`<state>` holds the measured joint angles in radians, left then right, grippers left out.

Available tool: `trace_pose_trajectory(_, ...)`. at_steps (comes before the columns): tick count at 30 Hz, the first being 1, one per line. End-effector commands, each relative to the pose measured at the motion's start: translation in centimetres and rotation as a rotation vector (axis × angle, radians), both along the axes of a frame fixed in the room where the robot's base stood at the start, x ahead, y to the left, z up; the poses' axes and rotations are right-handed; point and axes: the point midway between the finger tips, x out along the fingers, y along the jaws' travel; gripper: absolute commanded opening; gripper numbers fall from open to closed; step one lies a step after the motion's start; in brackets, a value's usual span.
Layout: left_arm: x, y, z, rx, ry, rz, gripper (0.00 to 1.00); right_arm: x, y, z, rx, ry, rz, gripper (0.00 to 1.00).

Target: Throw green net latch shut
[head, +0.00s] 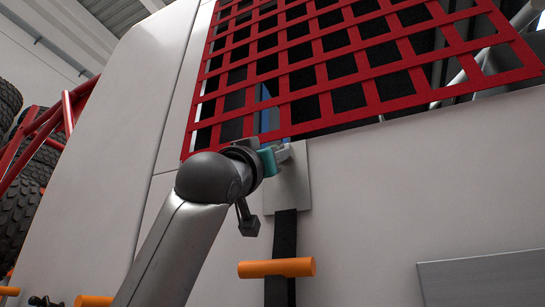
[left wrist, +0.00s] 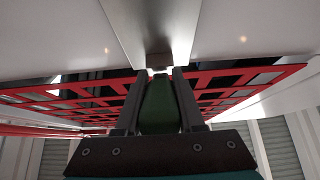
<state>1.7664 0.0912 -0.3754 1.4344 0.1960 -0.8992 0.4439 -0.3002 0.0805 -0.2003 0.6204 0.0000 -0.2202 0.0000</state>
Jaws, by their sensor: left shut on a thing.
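The green latch (left wrist: 158,108) shows in the left wrist view as a green piece between the two dark fingers of my left gripper (left wrist: 159,74). The fingers are shut on it. In the head view my left gripper (head: 284,153) is at the top of a pale mounting plate (head: 291,188) on the truck's side, by the net's lower edge. The green latch cannot be made out there, hidden by the gripper. The red net (head: 345,62) stretches over the window opening above. My right gripper is in neither view.
A black strap (head: 284,232) hangs below the plate, with an orange handle (head: 277,267) across it. The pale truck panel (head: 400,200) is clear to the right. A grey panel (head: 485,278) is at lower right. Tyres (head: 17,215) and red tubes (head: 50,135) are far left.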

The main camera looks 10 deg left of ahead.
Motion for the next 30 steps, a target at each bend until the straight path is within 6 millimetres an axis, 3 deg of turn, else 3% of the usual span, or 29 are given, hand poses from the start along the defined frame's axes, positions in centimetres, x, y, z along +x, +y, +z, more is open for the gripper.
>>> trace_pose_trajectory(6, -0.1, 0.0, 0.1, -0.001, -0.002, -0.001, 0.00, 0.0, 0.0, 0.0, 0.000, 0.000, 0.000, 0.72)
trace_pose_trajectory(7, -0.1, 0.0, 0.1, -0.001, -0.002, -0.001, 0.41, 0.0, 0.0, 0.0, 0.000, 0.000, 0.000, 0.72)
trace_pose_trajectory(14, 0.0, 0.0, 0.1, -0.001, 0.000, -0.001, 0.67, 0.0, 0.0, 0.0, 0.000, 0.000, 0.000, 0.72)
trace_pose_trajectory(23, -0.1, 0.1, -0.1, 0.000, 0.001, 0.000, 0.68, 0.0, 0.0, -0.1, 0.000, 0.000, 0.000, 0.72)
trace_pose_trajectory(30, -2.2, 0.8, -2.1, 0.000, -0.001, -0.001, 0.68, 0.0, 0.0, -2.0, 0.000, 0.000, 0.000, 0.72)
